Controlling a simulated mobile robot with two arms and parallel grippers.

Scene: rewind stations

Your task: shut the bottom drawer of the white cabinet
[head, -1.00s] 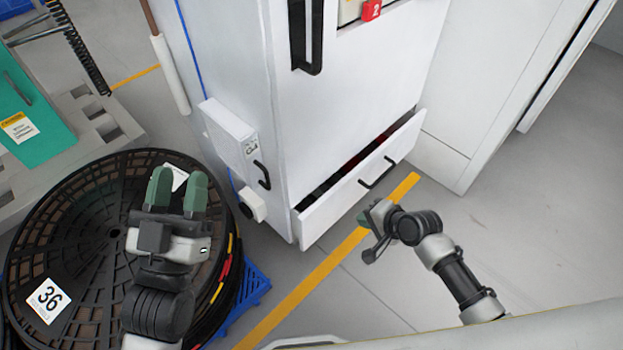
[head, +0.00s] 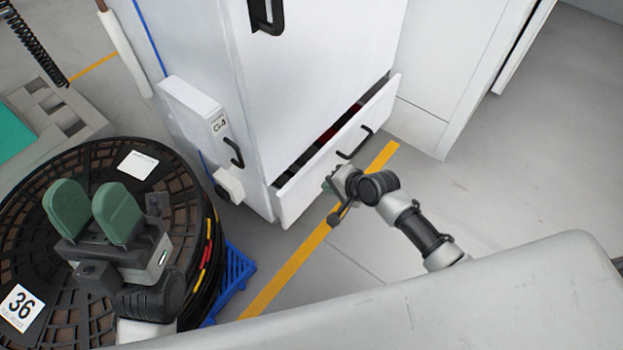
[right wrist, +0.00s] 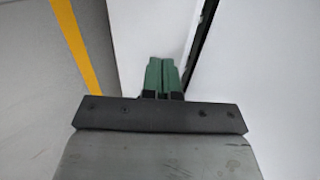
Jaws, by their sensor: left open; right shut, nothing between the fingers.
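The white cabinet (head: 330,65) stands in the middle of the head view. Its bottom drawer (head: 318,180) is partly open, with a dark gap and something red behind the front panel. A black handle (head: 355,143) is on that panel. My right gripper (head: 337,187) is shut and empty, low in front of the drawer panel; I cannot tell whether it touches. In the right wrist view its green fingers (right wrist: 162,75) are together against a white surface, beside a dark slit. My left gripper (head: 92,207) is open and empty above the black reel.
A black reel (head: 185,215) marked 36 lies on a blue pallet (head: 232,275) at the left. A white panel (head: 440,70) stands right of the cabinet. An orange line (head: 290,268) crosses the clear floor before the drawer.

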